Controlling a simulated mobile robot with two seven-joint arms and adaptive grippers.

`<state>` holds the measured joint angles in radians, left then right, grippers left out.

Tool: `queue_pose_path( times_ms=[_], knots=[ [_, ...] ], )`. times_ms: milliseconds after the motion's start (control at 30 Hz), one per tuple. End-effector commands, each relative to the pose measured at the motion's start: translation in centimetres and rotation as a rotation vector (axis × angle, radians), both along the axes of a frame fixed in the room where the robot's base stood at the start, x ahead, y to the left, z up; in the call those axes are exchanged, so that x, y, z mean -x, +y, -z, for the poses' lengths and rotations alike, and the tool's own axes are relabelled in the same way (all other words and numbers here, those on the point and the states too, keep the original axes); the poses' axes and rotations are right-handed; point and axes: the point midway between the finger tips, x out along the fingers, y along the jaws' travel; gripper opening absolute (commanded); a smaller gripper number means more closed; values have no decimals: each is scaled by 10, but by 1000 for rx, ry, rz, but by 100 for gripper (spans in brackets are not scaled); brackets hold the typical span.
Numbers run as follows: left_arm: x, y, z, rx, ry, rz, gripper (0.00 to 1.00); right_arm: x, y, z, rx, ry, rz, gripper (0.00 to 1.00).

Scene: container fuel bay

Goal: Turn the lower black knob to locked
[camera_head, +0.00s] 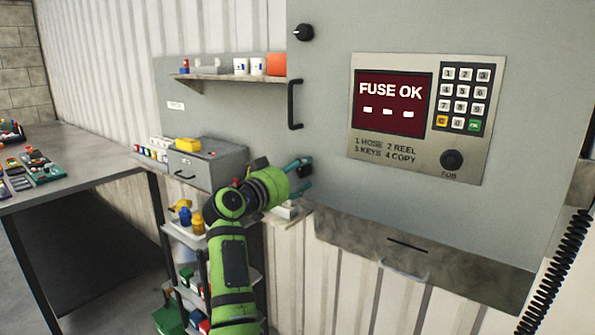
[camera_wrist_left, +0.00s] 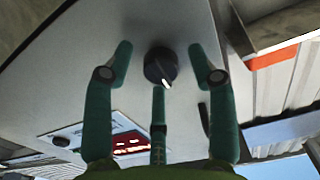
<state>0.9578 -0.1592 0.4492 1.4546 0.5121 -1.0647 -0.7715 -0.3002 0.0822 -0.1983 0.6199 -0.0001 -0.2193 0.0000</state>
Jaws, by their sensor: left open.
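The lower black knob (camera_head: 305,167) is on the grey cabinet front, below the black handle, partly hidden by my left gripper (camera_head: 299,177). In the left wrist view the knob (camera_wrist_left: 160,66) is round and black, with a white pointer mark aimed down and slightly right in that picture. My left gripper (camera_wrist_left: 160,60) is open, with teal fingers on both sides of the knob and a third finger below it in the picture. Gaps show between the side fingers and the knob. An upper black knob (camera_head: 303,32) sits near the cabinet's top left. My right gripper is out of view.
A black handle (camera_head: 295,104) stands out above the lower knob. A keypad panel (camera_head: 415,148) reading "FUSE OK" is to the right. A shelf (camera_head: 222,77) with cups, a grey toolbox (camera_head: 208,165) and a small rack are to the left. A black coiled cord (camera_head: 556,275) hangs at far right.

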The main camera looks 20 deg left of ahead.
Motion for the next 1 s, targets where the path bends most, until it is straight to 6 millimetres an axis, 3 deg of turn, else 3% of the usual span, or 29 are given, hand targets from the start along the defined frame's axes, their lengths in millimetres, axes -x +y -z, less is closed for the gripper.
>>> queue_pose_path(
  times_ms=[200,333,367,733,1000],
  knots=[
    [0,0,0,0,0,-1,57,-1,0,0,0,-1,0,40],
    [0,0,0,0,0,0,5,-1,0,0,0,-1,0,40],
    [0,0,1,0,0,-1,1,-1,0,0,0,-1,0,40],
    [0,0,1,24,12,0,1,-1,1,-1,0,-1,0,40],
    [0,-1,2,156,64,1,1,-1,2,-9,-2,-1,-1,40]
  ],
)
